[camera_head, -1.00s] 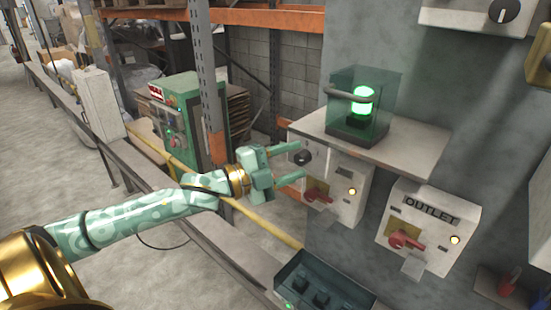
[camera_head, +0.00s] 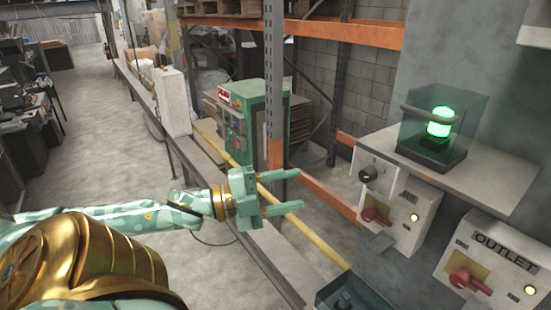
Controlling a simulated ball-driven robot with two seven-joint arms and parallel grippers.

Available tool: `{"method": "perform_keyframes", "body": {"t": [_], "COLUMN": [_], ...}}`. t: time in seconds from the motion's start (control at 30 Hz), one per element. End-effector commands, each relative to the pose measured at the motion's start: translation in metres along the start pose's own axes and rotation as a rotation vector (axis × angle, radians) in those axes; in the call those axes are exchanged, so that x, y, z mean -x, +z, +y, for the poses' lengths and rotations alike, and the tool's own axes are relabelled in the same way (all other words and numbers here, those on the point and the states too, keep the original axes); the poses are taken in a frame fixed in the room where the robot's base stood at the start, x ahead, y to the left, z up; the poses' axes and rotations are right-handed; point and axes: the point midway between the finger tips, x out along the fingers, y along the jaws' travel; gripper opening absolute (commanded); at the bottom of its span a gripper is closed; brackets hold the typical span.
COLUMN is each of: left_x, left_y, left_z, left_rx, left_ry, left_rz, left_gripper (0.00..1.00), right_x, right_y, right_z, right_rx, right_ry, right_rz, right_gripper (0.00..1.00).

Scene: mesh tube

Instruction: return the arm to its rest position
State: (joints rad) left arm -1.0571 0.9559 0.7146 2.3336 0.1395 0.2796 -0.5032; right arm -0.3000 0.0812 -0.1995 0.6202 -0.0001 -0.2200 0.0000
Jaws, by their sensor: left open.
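My left arm (camera_head: 110,215) comes in from the left, green and white with gold joints, and reaches toward the middle of the view. Its gripper (camera_head: 284,192) is open and empty, its two green fingers pointing right. It hangs in front of the rail and yellow pipe, apart from the white control box (camera_head: 400,200) with the black knob and red switch. My right gripper is not in view.
A glass case (camera_head: 441,122) with a lit green lamp stands on a shelf (camera_head: 492,177). The OUTLET box (camera_head: 495,262) is at the lower right. A green cabinet (camera_head: 245,120) and an orange-beamed rack (camera_head: 372,34) stand behind. The floor at left is open.

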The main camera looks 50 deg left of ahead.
Motion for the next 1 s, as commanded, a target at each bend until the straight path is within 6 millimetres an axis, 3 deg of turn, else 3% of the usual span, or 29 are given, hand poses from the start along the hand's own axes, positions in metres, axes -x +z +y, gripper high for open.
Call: {"method": "perform_keyframes", "body": {"t": [0.23,0.87,0.93,1.0], "left_x": [0.021,0.022,0.023,0.031], "left_y": [0.000,0.000,0.010,0.038], "left_z": [0.001,0.001,0.005,0.015], "left_rx": [0.001,0.010,0.037,0.056], "left_ry": [0.001,0.001,0.019,0.048], "left_rz": [-0.001,-0.002,-0.041,-0.121], "left_gripper": [0.49,0.49,0.49,0.49], "right_x": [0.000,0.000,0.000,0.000], "right_y": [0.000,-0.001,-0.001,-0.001], "right_z": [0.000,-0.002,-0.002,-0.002], "right_rx": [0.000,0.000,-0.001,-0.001], "right_ry": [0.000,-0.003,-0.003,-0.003], "right_rz": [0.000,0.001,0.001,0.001], "right_gripper": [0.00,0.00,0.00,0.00]}}
